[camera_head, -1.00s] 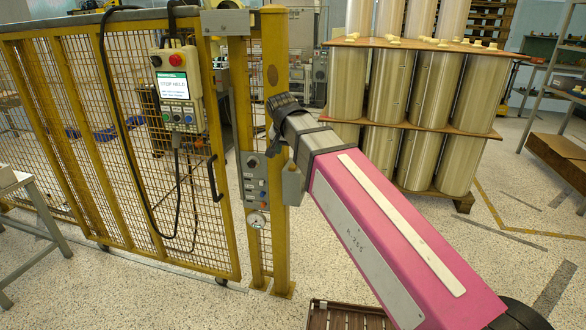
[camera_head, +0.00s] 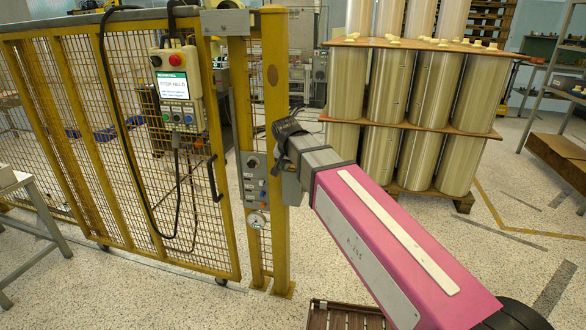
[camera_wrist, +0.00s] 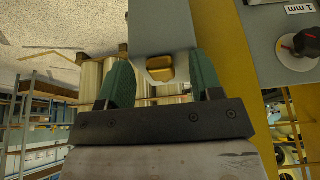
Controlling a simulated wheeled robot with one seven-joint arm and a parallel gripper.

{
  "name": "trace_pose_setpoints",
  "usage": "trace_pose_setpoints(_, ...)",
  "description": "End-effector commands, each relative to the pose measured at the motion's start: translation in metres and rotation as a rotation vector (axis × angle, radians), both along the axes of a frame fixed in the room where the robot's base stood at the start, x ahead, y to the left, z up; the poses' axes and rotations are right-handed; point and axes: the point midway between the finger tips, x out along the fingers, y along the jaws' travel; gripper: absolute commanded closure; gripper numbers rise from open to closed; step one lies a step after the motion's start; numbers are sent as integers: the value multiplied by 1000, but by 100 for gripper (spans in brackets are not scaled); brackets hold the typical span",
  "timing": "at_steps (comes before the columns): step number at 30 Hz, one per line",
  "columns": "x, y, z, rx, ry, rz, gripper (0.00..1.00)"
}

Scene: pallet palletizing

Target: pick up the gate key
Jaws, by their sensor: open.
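In the wrist view, a small brass-coloured piece (camera_wrist: 161,69), which looks like the gate key, sticks out of the underside of a grey box (camera_wrist: 160,25). My gripper (camera_wrist: 163,82) has two green fingers standing apart, one on each side of the brass piece, with visible gaps. The fingers hold nothing. In the head view, my pink arm reaches to the yellow gate post (camera_head: 274,90), where its dark end is in front of a small grey box (camera_head: 292,189) on the post. The fingers and the key are hidden there.
The yellow mesh gate (camera_head: 130,150) with a hanging pendant (camera_head: 177,88) stands left. Stacked metal cylinders (camera_head: 400,90) on a pallet stand behind right.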

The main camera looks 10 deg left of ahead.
Motion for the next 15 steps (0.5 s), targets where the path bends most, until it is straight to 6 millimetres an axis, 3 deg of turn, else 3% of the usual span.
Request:
trace_pose_setpoints(4,0,0,0,0,0,0,40)
trace_pose_setpoints(9,0,0,0,0,0,0,94)
trace_pose_setpoints(15,0,0,0,0,0,0,94)
